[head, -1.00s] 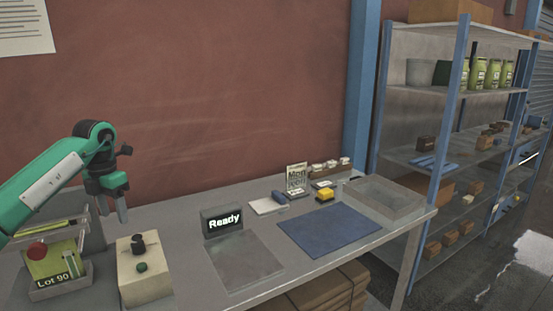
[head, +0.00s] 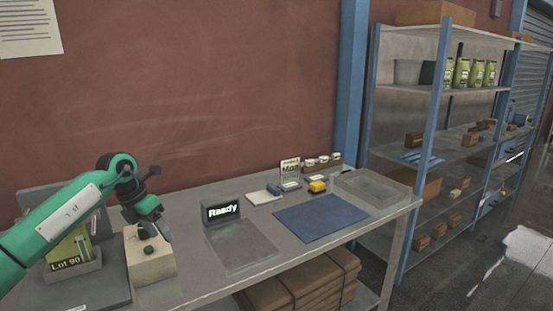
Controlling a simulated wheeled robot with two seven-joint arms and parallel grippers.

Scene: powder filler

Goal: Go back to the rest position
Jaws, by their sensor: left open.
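My left gripper (head: 160,226) is in the head view at the left, on the end of the green arm. It points down over the beige control box (head: 152,262), close to the dark green knob on its top; I cannot tell whether it touches the box. It holds nothing that I can see. The box's black knob seen before is hidden behind the gripper. My left arm also covers part of the Lot 90 holder (head: 88,264). My right gripper is not in view.
A grey scale with a "Ready" display (head: 222,210) stands right of the box, its plate empty. A blue mat (head: 320,217), a yellow item (head: 317,186) and a grey tray (head: 372,189) lie further right. A shelf rack (head: 440,110) stands beyond the table. The air above the table is clear.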

